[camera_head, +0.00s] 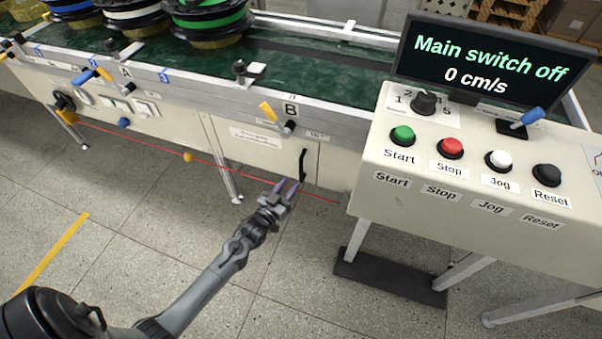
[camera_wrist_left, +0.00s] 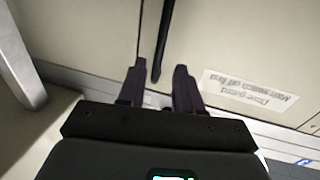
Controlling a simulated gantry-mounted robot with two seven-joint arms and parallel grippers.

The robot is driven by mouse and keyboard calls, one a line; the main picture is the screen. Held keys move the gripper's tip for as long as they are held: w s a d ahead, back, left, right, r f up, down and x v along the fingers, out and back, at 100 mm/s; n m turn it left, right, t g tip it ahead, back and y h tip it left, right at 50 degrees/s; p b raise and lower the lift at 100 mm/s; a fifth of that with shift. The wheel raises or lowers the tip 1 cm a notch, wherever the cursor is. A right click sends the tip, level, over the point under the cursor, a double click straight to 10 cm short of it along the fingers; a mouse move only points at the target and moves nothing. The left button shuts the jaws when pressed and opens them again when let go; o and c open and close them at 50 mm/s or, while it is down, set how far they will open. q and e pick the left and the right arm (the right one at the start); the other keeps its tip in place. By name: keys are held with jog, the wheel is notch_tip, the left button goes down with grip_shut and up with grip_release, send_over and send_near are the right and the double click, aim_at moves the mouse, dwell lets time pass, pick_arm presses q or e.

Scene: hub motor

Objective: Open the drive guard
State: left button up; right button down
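The drive guard (camera_head: 262,160) is a cream panel low on the conveyor's front side, and it looks closed. A black vertical bar handle (camera_head: 303,165) is at its right side. My left gripper (camera_head: 287,185) is just in front of and below the handle, fingers pointing at the panel. In the left wrist view the fingers (camera_wrist_left: 158,88) are apart, and the handle (camera_wrist_left: 163,40) shows in the gap between them, with its end near the fingertips. I cannot tell whether they touch it. The guard's label (camera_wrist_left: 247,92) shows to the right. My right gripper is not in view.
The control box (camera_head: 470,180) with several buttons stands at the right; its screen (camera_head: 488,62) reads "Main switch off, 0 cm/s". A red line (camera_head: 150,147) runs along the conveyor front. A conveyor leg (camera_head: 228,180) stands left of the gripper. The floor in front is clear.

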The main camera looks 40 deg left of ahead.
pick_arm(q)
jog(key=b, duration=0.3)
send_over(301, 180)
jog(key=shift+w+a+b, duration=0.25)
jog(key=shift+w+b, duration=0.05)
jog(key=shift+b, duration=0.05)
grip_shut()
